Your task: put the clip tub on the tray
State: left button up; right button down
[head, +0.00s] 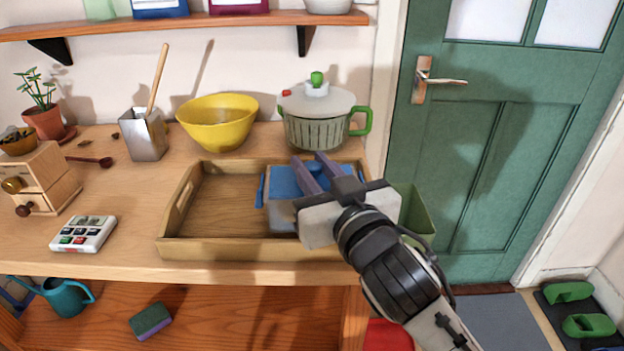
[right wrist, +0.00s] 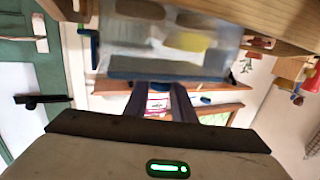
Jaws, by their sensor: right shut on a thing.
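The clip tub (head: 284,185), a box with a blue lid and blue side clips, is at the right part of the wooden tray (head: 172,222). My right gripper (head: 309,165) reaches over it from the front right and is shut on it. In the right wrist view the tub (right wrist: 150,68) shows see-through walls, a blue edge and blurred contents by the fingers. The gripper hides the tub's right side and part of the tray. I cannot tell whether the tub touches the tray floor. My left gripper is not in view.
The tray's left half is empty. Behind it stand a yellow bowl (head: 217,122) and a lidded pot (head: 318,115) with green handles. A metal utensil holder (head: 146,135) and a white keypad device (head: 84,233) are to the left. A green door (head: 470,190) is at right.

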jog(key=shift+f, duration=1.05)
jog(key=c, duration=1.5)
grip_release()
jog(key=shift+r, duration=0.15)
jog(key=v, duration=1.2)
